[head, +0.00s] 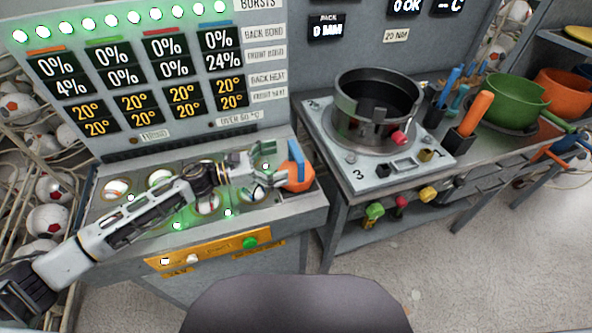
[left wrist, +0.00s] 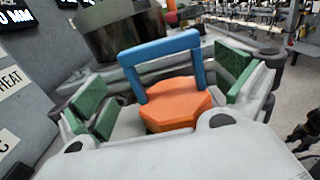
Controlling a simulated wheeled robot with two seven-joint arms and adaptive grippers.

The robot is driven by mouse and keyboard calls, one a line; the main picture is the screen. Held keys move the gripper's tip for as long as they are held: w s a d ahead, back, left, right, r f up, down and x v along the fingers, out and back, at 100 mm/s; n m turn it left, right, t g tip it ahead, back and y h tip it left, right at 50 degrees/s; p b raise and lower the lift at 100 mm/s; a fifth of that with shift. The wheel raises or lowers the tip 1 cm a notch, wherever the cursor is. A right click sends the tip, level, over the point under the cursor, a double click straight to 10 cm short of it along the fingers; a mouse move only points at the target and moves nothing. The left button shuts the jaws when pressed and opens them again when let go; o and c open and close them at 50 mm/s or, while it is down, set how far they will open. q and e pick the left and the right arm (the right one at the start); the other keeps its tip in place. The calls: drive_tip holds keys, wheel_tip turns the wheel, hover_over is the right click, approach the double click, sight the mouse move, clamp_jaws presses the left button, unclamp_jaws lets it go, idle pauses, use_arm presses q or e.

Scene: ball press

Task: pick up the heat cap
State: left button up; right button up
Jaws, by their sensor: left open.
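The heat cap (head: 297,177) is an orange, many-sided block with a blue handle, at the right end of the ball press counter. It also shows in the left wrist view (left wrist: 175,104), where its blue handle stands up as a square arch. My left gripper (head: 270,178) reaches in from the left, just beside the cap. In the left wrist view my open left gripper (left wrist: 165,95) has its green-padded fingers on either side of the cap, with gaps visible to both pads. Whether anything touches the cap lower down is hidden.
The counter (head: 290,215) has several round sockets with balls under my left arm. The display panel (head: 150,75) rises behind it. A dark metal ring (head: 377,100) stands on a grey plate to the right. Green (head: 515,98) and orange bowls sit farther right.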

sight(296, 157)
use_arm(q)
drive_tip(key=shift+p+x, duration=0.6)
drive_tip(key=shift+x, duration=1.9)
drive_tip(key=shift+s+f, duration=0.1)
drive_tip(key=shift+f, duration=0.05)
drive_tip(key=c, duration=1.9)
drive_tip(key=shift+o, duration=0.2)
drive_tip(key=shift+r, duration=0.25)
drive_tip(key=shift+r, duration=4.9)
